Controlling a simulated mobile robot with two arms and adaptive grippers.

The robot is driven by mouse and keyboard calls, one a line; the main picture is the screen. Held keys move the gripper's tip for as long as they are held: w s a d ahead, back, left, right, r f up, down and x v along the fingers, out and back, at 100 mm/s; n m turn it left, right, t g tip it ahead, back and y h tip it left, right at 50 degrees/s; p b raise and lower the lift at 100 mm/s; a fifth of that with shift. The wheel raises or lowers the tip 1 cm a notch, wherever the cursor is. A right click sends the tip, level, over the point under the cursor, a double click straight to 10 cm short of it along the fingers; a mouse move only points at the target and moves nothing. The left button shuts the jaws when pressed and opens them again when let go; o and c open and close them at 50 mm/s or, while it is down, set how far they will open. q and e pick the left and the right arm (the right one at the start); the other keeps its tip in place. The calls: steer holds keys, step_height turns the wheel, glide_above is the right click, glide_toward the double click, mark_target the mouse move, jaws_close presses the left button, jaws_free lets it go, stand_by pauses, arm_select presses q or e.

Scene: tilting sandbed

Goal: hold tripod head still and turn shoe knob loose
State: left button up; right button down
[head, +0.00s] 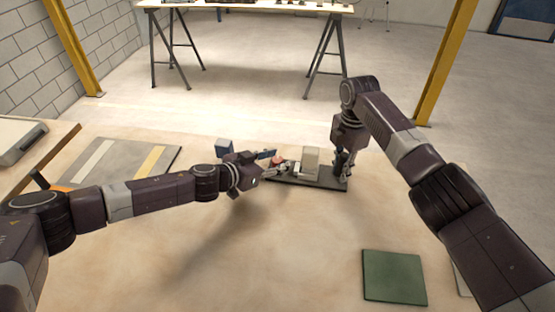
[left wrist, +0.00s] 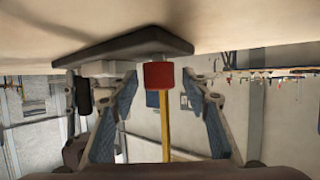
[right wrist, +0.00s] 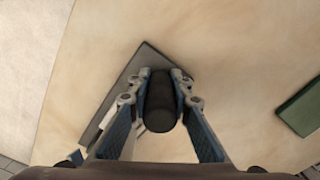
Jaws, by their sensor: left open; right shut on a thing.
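The tripod head (head: 311,160) is a light grey block standing on a dark base plate (head: 322,184) on the table. A red knob (head: 278,159) sits at its left side. In the left wrist view the red knob (left wrist: 158,76) lies between the spread blue-padded fingers of my left gripper (left wrist: 160,80), with gaps on both sides. That gripper (head: 274,161) is open, coming from the left. My right gripper (head: 343,170) points down at the plate's right end. In the right wrist view it is shut on a black cylindrical handle (right wrist: 158,103); the handle is mostly hidden in the head view.
A green mat (head: 393,277) lies at the front right. A grey mat with pale and yellow strips (head: 118,164) lies at the left. A side table with a grey device (head: 20,141) stands at the left edge. The table front is clear.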

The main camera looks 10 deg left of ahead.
arm_select(q)
steer(key=v, duration=1.2)
steer(key=shift+r, duration=0.1)
arm_select(e)
steer(key=c, duration=1.7)
jaws_free()
